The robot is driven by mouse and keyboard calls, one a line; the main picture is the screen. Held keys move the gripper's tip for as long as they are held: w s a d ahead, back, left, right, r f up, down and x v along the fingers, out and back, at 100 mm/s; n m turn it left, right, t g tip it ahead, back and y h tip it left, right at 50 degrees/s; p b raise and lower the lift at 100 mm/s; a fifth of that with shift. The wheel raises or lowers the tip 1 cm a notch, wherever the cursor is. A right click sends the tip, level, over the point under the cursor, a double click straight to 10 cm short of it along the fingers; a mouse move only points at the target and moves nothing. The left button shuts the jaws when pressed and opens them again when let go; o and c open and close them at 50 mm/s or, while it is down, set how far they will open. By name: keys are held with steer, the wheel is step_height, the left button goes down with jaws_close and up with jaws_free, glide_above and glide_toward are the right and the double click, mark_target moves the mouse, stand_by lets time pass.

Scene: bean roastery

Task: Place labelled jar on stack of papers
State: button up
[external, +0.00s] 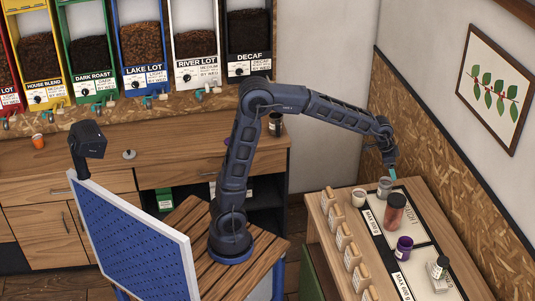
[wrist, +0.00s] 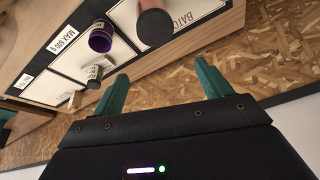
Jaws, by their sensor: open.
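My gripper (external: 389,172) is open and empty, above the far end of the right-hand counter, close to a grey-lidded jar (external: 384,187). In the wrist view its two teal fingers (wrist: 162,78) stand apart with nothing between them. A small jar with a white label (external: 439,267) stands at the near right of the counter, away from my gripper; it seems to be the small dark jar (wrist: 95,73) in the wrist view. Another dark jar with a pale label (external: 276,124) stands on the back counter behind my arm. I cannot clearly make out a stack of papers.

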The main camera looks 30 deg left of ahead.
steer(key=s+a+r+n+t+y, duration=0.1)
steer(key=s+a+r+n, duration=0.15)
steer(key=a, duration=1.25)
steer(key=s+a+r+n+y, duration=0.1)
steer(key=a+r+n, duration=0.2)
steer(key=a, duration=1.2)
steer(key=s+a+f+n, duration=0.2)
steer(key=s+a+n, duration=0.1)
steer(key=s+a, duration=0.5)
steer(key=s+a+f+n+t+y, duration=0.1)
steer(key=s+a+n, duration=0.3)
steer(key=s+a, duration=0.4)
steer(key=a+f, duration=0.1)
steer(key=a, duration=0.3)
steer(key=shift+s+f, duration=0.25)
steer(key=shift+s, duration=0.1)
